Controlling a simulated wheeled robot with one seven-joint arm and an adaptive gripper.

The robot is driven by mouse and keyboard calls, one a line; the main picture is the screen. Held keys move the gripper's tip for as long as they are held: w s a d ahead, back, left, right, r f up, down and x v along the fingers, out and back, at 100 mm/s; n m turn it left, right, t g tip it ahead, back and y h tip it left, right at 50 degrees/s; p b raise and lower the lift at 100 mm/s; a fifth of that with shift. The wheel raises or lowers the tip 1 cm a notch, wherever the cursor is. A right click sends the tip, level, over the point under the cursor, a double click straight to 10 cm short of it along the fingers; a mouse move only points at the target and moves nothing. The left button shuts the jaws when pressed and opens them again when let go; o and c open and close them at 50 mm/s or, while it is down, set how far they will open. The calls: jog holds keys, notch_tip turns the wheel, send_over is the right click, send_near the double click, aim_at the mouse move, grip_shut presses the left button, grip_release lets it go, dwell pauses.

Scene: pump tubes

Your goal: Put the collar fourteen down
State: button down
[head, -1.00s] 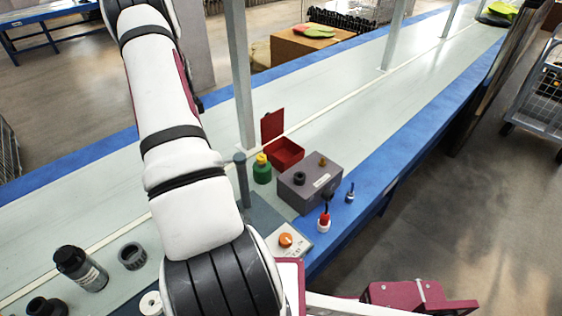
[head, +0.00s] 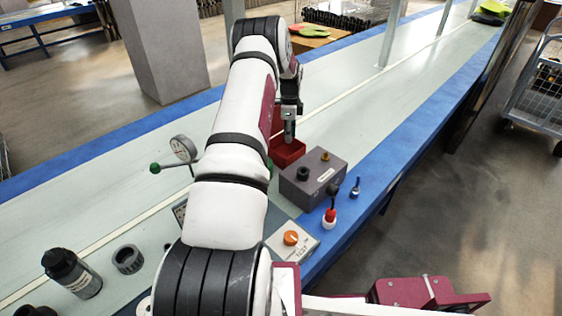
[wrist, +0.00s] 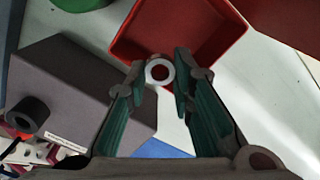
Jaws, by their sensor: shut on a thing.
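My gripper (wrist: 160,80) is shut on a small pale grey ring, the collar (wrist: 149,72), held at the fingertips. Red shows through its hole. In the wrist view the collar is over the near edge of an open red box (wrist: 208,60); its height above the box is unclear. In the head view my gripper (head: 289,130) points down at the red box (head: 288,157), and the collar cannot be made out there. The box's raised lid is mostly hidden behind my arm.
A grey block (head: 313,178) with a dark ring and a brass piece on top stands beside the red box.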

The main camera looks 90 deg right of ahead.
jog(key=f, duration=1)
jog(key=shift+s+f, duration=0.1)
jog(key=shift+s, duration=0.2)
jog(key=shift+f, duration=0.1)
jog(key=shift+f, duration=0.15)
jog(key=c, duration=1.4)
grip_release()
jog(key=shift+c, duration=0.2)
jog(key=shift+o, duration=0.2)
notch_tip(320, 180, up, 12)
jog(key=shift+r, duration=0.25)
